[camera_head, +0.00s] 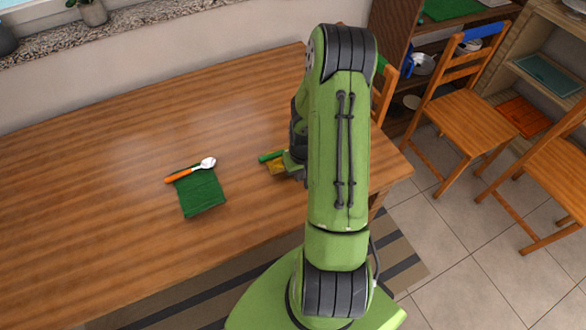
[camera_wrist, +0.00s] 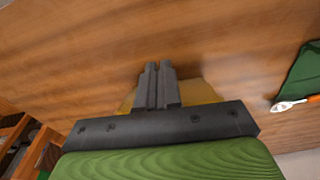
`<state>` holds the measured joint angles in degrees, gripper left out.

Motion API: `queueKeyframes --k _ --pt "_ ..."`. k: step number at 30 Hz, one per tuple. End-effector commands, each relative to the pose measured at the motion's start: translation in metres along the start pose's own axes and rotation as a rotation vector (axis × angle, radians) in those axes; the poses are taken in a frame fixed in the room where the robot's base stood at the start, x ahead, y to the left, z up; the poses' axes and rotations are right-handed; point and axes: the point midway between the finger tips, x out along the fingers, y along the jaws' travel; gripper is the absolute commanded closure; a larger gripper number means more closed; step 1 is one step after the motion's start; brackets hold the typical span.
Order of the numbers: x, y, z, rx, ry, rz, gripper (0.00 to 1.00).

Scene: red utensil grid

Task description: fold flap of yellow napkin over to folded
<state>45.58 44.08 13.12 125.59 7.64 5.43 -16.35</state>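The yellow napkin (camera_head: 277,168) lies on the wooden table, partly hidden by my arm and gripper. In the wrist view the napkin (camera_wrist: 203,92) shows on both sides of my fingers, with much of it covered by the gripper body. My gripper (camera_wrist: 158,68) points down over the napkin, its two dark fingers close together with only a thin line between them. I cannot tell whether any cloth is pinched between them. Which part of the napkin is the flap is hidden.
A green napkin (camera_head: 201,194) lies to the left on the table (camera_head: 110,150), with an orange-handled spoon (camera_head: 190,170) across its top edge. A small green piece (camera_head: 270,156) shows beside the yellow napkin. Wooden chairs (camera_head: 466,122) stand at right. The table's left side is clear.

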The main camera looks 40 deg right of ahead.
Motion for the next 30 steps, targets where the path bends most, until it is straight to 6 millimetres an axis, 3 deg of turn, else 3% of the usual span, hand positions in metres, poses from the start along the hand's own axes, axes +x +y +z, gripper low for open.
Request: queueKeyframes --k 1,3,13,22,30 --pt "0.013 0.000 0.001 0.000 0.000 0.000 0.96" --pt "0.016 0.000 0.001 0.000 0.001 -0.001 0.96" --pt "0.014 0.000 0.000 0.000 0.001 -0.001 0.96" --pt "0.016 0.000 -0.020 0.000 0.001 0.000 0.96" --pt "0.016 0.000 -0.024 0.000 0.000 0.000 0.96"
